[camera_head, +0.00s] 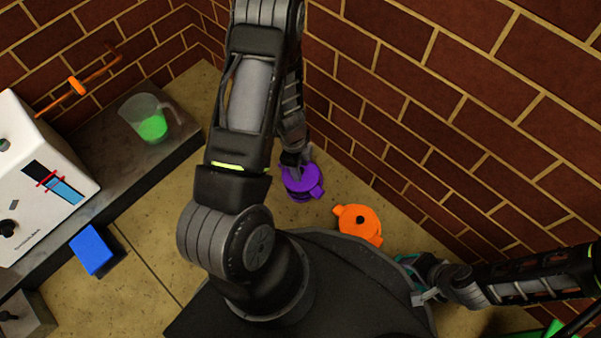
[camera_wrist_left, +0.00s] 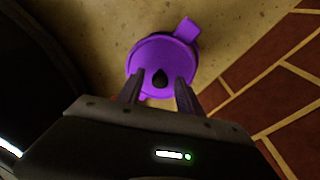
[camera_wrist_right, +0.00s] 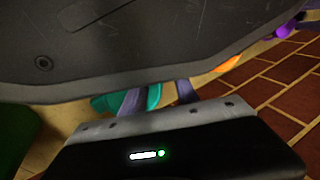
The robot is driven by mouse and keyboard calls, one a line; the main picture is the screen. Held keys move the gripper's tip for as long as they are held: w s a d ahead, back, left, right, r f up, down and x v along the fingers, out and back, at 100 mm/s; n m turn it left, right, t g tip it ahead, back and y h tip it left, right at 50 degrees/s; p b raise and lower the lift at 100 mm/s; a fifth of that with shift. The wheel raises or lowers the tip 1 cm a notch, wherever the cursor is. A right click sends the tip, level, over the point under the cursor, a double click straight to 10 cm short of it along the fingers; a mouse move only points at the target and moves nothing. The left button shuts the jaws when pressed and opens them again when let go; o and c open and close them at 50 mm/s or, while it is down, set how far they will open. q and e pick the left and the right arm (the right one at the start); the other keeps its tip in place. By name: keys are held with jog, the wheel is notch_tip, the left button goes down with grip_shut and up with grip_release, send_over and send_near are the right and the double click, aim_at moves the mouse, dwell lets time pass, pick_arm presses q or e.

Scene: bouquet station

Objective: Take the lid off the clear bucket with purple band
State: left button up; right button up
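The bucket with the purple band stands on the floor by the brick wall; from above I see mainly its purple lid (camera_head: 302,181) with side tabs. In the left wrist view the round purple lid (camera_wrist_left: 155,58) has a dark knob (camera_wrist_left: 160,79) near its centre. The bucket's clear body is hidden under the lid. My left gripper (camera_head: 296,160) is over the lid, fingers apart on either side of the knob, with no visible contact. My right gripper (camera_head: 418,284) is at the lower right, its fingers (camera_wrist_right: 160,92) apart beside a teal object (camera_wrist_right: 153,97).
An orange-lidded bucket (camera_head: 359,224) stands right of the purple one. A brick wall (camera_head: 440,110) rises close behind both. At left, a counter (camera_head: 185,137) holds a clear jug with green contents (camera_head: 150,119) and a white machine (camera_head: 40,170). A blue block (camera_head: 91,249) is below it.

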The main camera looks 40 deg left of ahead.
pick_arm(q)
grip_shut()
dwell(0.5)
